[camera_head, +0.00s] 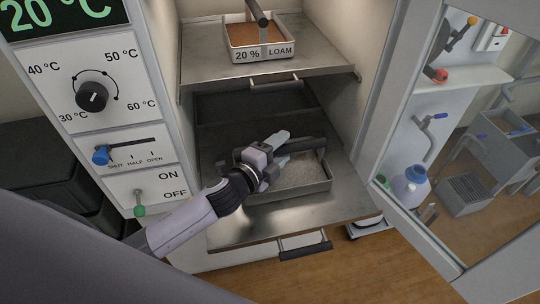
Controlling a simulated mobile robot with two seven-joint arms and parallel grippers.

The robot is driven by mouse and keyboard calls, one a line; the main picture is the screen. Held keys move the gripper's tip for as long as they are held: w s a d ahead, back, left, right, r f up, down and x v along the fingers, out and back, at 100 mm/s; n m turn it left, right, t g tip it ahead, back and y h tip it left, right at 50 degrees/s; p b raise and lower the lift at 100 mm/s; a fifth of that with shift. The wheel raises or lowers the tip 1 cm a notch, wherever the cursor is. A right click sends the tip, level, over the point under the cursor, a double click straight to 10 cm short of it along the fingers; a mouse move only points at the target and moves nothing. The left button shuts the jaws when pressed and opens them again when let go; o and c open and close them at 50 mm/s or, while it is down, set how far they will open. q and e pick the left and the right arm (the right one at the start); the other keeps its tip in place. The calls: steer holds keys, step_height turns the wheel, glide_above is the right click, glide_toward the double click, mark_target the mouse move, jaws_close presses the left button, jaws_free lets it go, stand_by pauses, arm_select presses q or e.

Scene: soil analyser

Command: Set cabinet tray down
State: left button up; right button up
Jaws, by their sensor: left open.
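A metal tray (290,188) with grey granular soil rests on the pulled-out lower shelf (235,228) of the cabinet. A dark bar handle shows across the tray's far side. My left gripper (284,147) is over the tray's left part, close to the handle, with its fingers apart. I cannot tell whether a finger touches the handle. The gripper hides part of the tray. A second tray (243,53), labelled "20 % LOAM" and filled with brown soil, sits on the upper shelf (310,66). My right gripper does not show.
The control panel (95,95) with a dial, slider and switch stands left of the cabinet. An open glass door (440,150) stands at the right. Shelf handles (305,249) stick out in front. Bare shelf lies before the lower tray.

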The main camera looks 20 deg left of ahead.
arm_select(q)
steer(key=v, duration=1.2)
steer(key=shift+f, duration=0.1)
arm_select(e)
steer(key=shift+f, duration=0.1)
